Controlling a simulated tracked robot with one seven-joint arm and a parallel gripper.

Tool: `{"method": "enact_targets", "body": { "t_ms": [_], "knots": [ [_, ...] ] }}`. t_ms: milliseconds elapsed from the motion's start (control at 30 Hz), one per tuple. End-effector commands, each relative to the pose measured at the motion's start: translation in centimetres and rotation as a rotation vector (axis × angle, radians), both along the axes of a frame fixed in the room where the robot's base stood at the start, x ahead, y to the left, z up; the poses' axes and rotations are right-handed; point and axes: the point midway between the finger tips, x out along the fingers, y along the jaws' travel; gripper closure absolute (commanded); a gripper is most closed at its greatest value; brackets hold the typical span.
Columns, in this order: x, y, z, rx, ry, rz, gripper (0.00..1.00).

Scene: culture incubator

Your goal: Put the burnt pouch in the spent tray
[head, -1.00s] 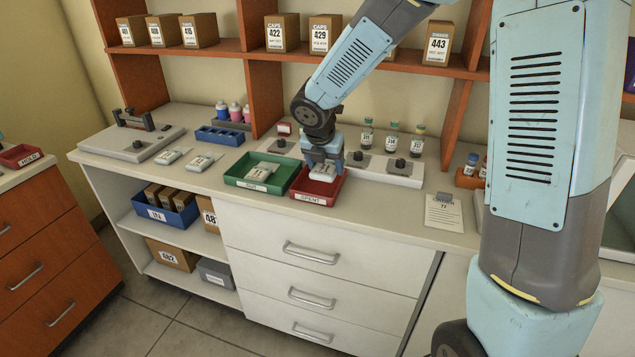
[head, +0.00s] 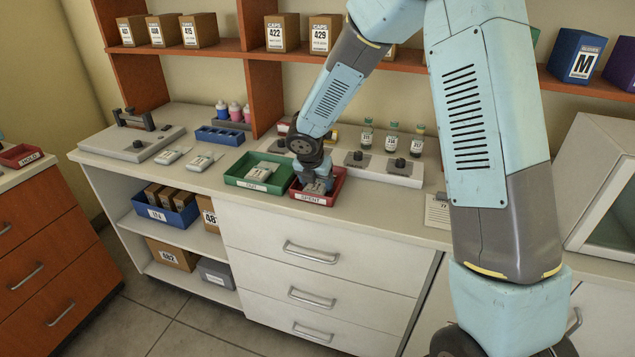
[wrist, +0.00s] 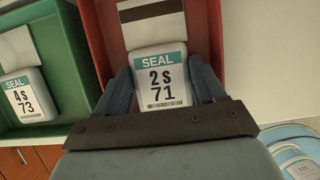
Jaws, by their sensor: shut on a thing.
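The burnt pouch (wrist: 158,85) has a label reading SEAL 2 S 71 and a dark brown band across its pale upper part. My gripper (wrist: 163,78) is shut on it, with one finger at each side of the labelled end. Pouch and fingers are inside the red tray marked SPENT (head: 296,193), whose red wall also shows in the wrist view (wrist: 98,35). In the head view my gripper (head: 317,186) is low in this tray and mostly hides the pouch. I cannot tell whether the pouch touches the tray floor.
A green tray (head: 232,181) stands just left, holding another pouch (wrist: 25,95) labelled SEAL 4 S 73. Two pouches (head: 200,162) lie further left on the counter. A station with dark knobs and vials (head: 390,175) stands close behind on the right.

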Motion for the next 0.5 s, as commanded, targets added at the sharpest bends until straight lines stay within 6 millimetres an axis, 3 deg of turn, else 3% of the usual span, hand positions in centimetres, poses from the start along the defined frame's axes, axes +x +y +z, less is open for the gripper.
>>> {"method": "enact_targets", "body": {
  "t_ms": [500],
  "knots": [
    [-0.09,0.05,-0.90,0.000,0.002,0.003,0.66]
  ]
}}
